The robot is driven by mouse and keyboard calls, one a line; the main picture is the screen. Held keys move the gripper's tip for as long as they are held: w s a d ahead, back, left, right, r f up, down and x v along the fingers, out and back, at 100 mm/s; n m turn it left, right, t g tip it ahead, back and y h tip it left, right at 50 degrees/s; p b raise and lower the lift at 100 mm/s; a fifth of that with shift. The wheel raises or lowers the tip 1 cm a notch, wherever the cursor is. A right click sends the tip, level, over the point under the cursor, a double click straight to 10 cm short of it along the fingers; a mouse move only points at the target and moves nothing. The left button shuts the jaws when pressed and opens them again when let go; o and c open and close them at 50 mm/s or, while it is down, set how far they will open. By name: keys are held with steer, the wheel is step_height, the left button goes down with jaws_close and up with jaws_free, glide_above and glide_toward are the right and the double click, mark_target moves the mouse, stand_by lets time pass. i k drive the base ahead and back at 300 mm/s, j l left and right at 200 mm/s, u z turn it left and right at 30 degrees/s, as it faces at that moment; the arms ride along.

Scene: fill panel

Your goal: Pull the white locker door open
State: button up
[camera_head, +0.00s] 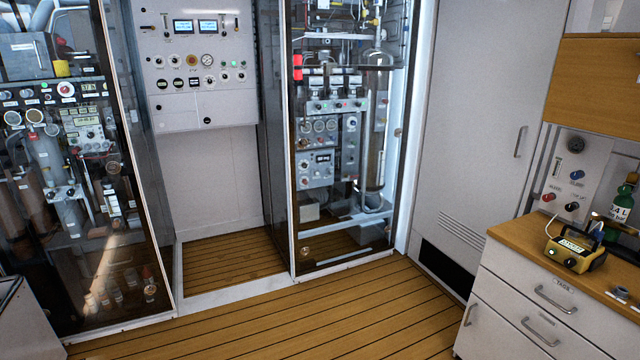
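The white locker door (470,120) is a tall plain panel right of centre in the head view. It looks shut. A slim vertical grey handle (520,141) sits near its right edge. A slatted vent (463,236) is low on the door, and a dark panel (446,268) is below it. My gripper is not in view.
A glass-fronted equipment cabinet (340,235) stands left of the locker, with another at far left. A wood-topped drawer counter (545,300) stands at the right, close to the locker's lower right, bearing a yellow device (576,252). The plank floor (330,315) in front is clear.

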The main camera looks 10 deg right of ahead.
mark_target(494, 64)
steer(key=i+z, duration=0.1)
steer(key=i, duration=0.85)
steer(key=i+j+z, duration=0.15)
steer(key=i, duration=0.75)
steer(key=i+l, duration=0.05)
